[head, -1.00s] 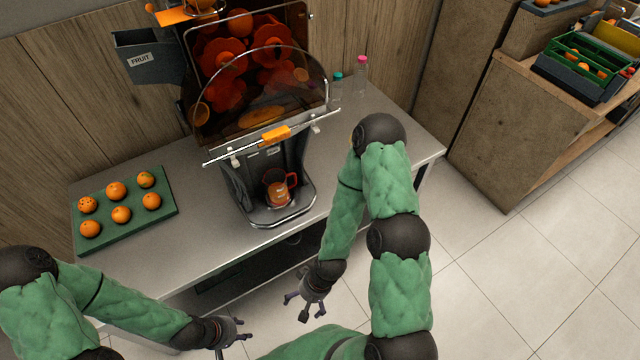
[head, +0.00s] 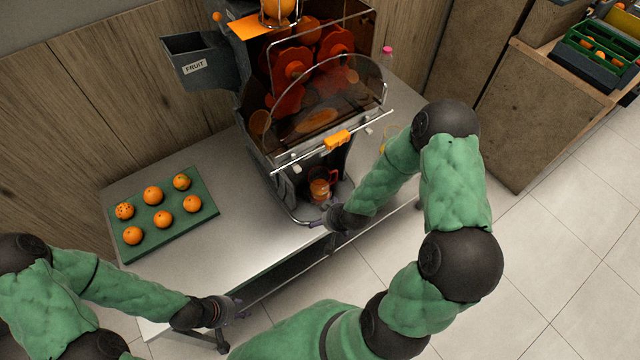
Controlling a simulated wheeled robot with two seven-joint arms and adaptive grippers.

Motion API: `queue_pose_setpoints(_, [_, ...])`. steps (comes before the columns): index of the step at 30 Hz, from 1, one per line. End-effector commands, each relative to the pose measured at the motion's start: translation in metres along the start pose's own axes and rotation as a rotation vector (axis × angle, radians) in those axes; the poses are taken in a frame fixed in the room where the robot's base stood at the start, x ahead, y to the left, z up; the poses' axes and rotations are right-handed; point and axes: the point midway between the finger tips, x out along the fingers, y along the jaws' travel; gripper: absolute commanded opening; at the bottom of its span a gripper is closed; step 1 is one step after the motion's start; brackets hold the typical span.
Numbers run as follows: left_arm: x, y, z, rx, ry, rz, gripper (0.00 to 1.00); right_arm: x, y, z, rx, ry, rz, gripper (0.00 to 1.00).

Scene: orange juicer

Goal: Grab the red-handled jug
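The jug (head: 319,188) stands in the bay at the foot of the orange juicer (head: 311,113), with orange on its body and a red handle at its right side. My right gripper (head: 323,214) is at the juicer's front edge, just in front of and below the jug, apart from it as far as I can see. Its fingers are small and partly hidden by the wrist, so its opening is unclear. My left gripper (head: 239,307) is low at the table's front edge, away from the jug, empty with its fingers apart.
A green tray (head: 207,206) with several oranges lies on the metal table (head: 230,240), left of the juicer. A pink-capped bottle (head: 386,56) stands behind the juicer's right side. A yellow-edged object (head: 389,131) is partly hidden by my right arm. The table's front left is clear.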

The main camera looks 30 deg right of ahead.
Motion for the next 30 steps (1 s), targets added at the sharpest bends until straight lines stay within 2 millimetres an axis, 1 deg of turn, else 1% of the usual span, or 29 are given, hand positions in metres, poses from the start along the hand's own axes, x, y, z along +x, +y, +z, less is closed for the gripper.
queue_pose_setpoints(1, [0.000, 0.000, 0.000, 0.000, 0.000, 0.000, 0.40, -0.004, 0.009, -0.007, -0.010, 0.028, 0.021, 1.00])
queue_pose_setpoints(6, [0.000, 0.000, 0.000, 0.000, 0.001, 0.000, 0.40, -0.012, 0.028, -0.022, -0.048, 0.089, 0.071, 1.00])
queue_pose_setpoints(12, [0.000, 0.000, 0.000, 0.000, 0.001, 0.000, 0.40, -0.014, 0.036, -0.031, -0.068, 0.115, 0.096, 1.00])
queue_pose_setpoints(16, [0.001, 0.000, 0.000, 0.000, 0.001, 0.000, 0.40, -0.007, 0.036, -0.045, -0.070, 0.115, 0.097, 1.00])
queue_pose_setpoints(24, [0.000, 0.000, 0.000, 0.000, 0.001, 0.000, 0.40, 0.014, 0.035, -0.088, -0.068, 0.115, 0.096, 1.00])
queue_pose_setpoints(27, [0.000, 0.000, 0.000, 0.000, 0.001, 0.000, 0.40, 0.020, 0.035, -0.100, -0.069, 0.115, 0.096, 1.00])
queue_pose_setpoints(30, [0.000, 0.000, 0.000, 0.000, 0.001, 0.000, 0.40, 0.023, 0.035, -0.106, -0.069, 0.114, 0.096, 1.00])
